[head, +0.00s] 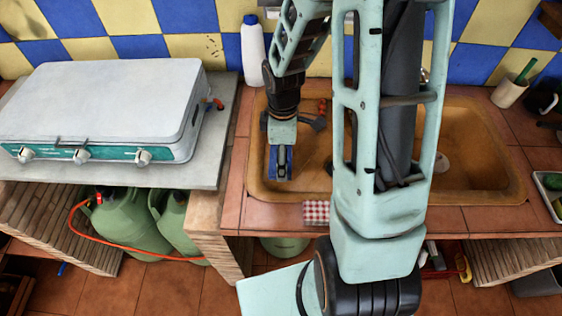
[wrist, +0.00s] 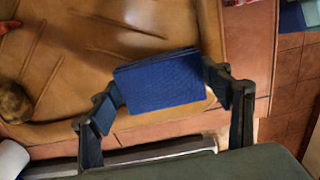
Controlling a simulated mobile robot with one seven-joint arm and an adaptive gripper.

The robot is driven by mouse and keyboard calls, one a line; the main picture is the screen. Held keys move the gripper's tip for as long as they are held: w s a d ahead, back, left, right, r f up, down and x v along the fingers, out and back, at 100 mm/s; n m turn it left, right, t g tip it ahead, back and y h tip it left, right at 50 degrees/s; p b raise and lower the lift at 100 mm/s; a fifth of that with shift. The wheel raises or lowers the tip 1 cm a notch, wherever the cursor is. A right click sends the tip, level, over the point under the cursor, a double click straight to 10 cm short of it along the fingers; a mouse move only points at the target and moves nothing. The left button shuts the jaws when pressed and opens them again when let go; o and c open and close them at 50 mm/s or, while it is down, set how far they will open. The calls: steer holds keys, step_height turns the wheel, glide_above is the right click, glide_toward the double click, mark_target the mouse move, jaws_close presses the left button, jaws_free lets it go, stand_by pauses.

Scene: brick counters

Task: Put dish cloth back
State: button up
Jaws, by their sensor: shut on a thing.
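A blue folded cloth (wrist: 163,82) is held between the two fingers of my gripper (wrist: 164,88) in the wrist view, with its stacked layers showing at the top edge. In the head view the blue cloth (head: 289,162) and my gripper (head: 280,163) are over the left part of the brown sink (head: 257,180). The sink also shows behind the cloth in the wrist view (wrist: 60,60). A small red-and-white checked cloth (head: 316,212) lies at the counter's front edge, just in front of the sink.
A white gas stove (head: 105,100) stands on a slab to the left. A white bottle with a blue cap (head: 253,55) stands behind the sink's left end. A cup (head: 510,90) and a tray (head: 550,190) are at the right. My arm hides the sink's middle.

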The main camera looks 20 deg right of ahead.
steer(key=shift+w+a+f, duration=0.1)
steer(key=shift+f, duration=1.65)
steer(key=shift+f, duration=0.2)
steer(key=o, duration=1.3)
steer(key=shift+r, duration=0.15)
step_height(320, 180, up, 12)
steer(key=shift+r, duration=0.1)
